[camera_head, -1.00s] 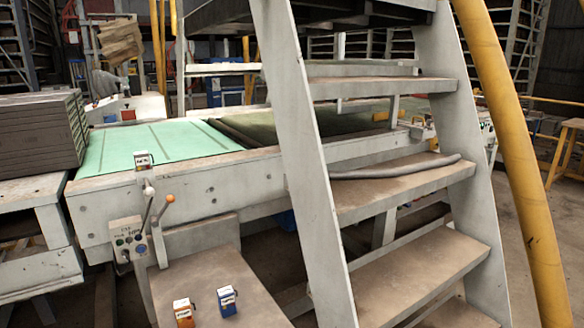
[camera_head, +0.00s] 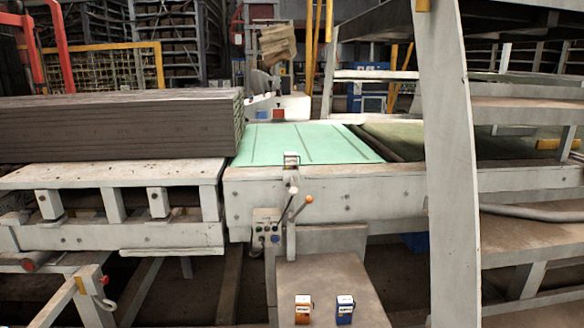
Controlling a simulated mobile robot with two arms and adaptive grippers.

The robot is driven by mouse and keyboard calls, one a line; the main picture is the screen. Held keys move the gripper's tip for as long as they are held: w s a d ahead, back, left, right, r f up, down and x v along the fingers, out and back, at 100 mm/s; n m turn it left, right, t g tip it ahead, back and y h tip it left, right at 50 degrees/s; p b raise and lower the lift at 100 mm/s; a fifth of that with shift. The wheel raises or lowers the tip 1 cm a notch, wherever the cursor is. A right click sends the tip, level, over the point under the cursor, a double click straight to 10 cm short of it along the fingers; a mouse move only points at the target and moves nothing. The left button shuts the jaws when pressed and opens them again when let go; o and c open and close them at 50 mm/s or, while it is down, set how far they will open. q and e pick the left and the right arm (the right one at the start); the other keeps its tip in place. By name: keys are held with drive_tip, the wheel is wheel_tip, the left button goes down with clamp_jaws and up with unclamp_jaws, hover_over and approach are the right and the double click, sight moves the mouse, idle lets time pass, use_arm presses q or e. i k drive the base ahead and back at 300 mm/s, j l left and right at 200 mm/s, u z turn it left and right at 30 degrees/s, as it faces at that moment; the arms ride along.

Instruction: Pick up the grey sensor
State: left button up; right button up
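A small grey-white box with a dark-marked label, which looks like the grey sensor (camera_head: 291,159), stands at the near edge of the conveyor frame (camera_head: 340,188), just above the control levers. An orange sensor (camera_head: 302,309) and a blue sensor (camera_head: 345,309) stand side by side on a low brown platform (camera_head: 325,275) at the bottom. Neither of my grippers shows in the head view.
A control box (camera_head: 266,233) with buttons and levers is fixed below the conveyor edge. A stack of dark boards (camera_head: 115,125) lies on the left bench. Metal stairs with a grey side rail (camera_head: 448,160) block the right side.

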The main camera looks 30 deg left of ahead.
sight(290, 159)
drive_tip(key=z, duration=0.3)
drive_tip(key=i+j+z, duration=0.1)
drive_tip(key=j+z, duration=0.3)
drive_tip(key=j, duration=0.6)
drive_tip(key=j+z, duration=0.4)
drive_tip(key=j, duration=0.6)
